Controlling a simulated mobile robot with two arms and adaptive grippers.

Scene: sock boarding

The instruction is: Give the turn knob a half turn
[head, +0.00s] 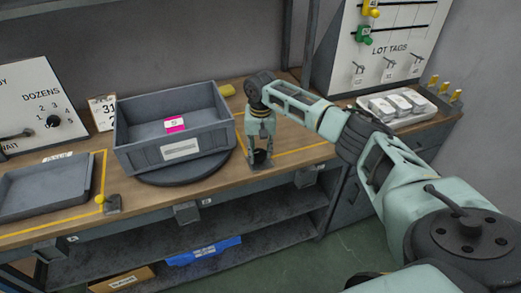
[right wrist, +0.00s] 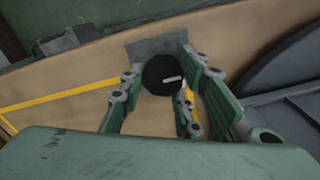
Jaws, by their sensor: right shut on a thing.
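The turn knob (right wrist: 160,80) is round and black with a short white mark on top. In the right wrist view its mark lies nearly level, right of the knob's centre. It sits on a grey plate (right wrist: 155,47) at the front edge of the bench. My right gripper (head: 261,151) comes down over it from above. In the right wrist view its green fingers (right wrist: 164,72) stand on both sides of the knob, shut on it. In the head view the fingers partly hide the knob. My left gripper is not in view.
A grey crate (head: 128,136) with a pink-labelled item stands on a dark round turntable (head: 165,178) just left of my right gripper. A grey tray (head: 12,211) lies at the left. A white tray (head: 424,112) of packs lies right. Yellow tape (head: 308,147) marks the bench.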

